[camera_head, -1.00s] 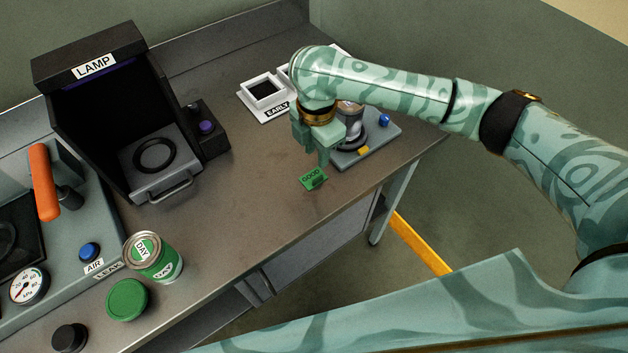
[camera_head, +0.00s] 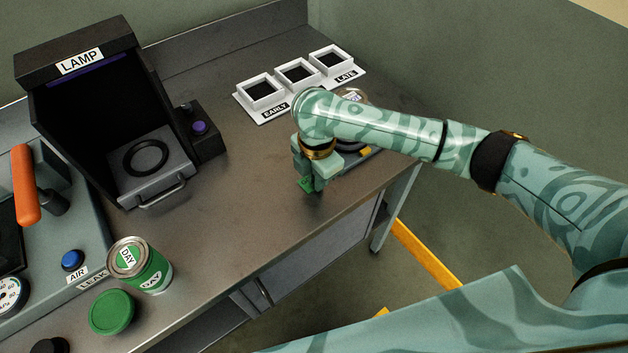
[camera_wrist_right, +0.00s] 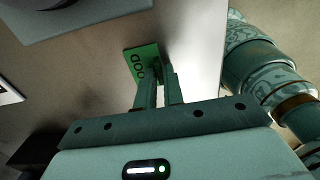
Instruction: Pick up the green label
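The green label (camera_wrist_right: 141,62) lies at my right fingertips in the right wrist view, with dark lettering on its face. In the head view the label (camera_head: 306,186) shows only in part under my right gripper (camera_head: 310,184), which hides the rest. My right gripper (camera_wrist_right: 160,78) points down over the worktop, its two fingers close together with a narrow gap. The fingertips overlap the label's edge; I cannot tell whether they are closed on it or whether it touches the table. My left gripper is not in view.
A white tray (camera_head: 271,114) with three square cups, marked EARLY and LATE, stands at the back. A grey device is partly hidden behind my right arm. The LAMP box (camera_head: 75,62), a DAY can (camera_head: 148,274) and a green lid (camera_head: 111,312) are left. The middle worktop is clear.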

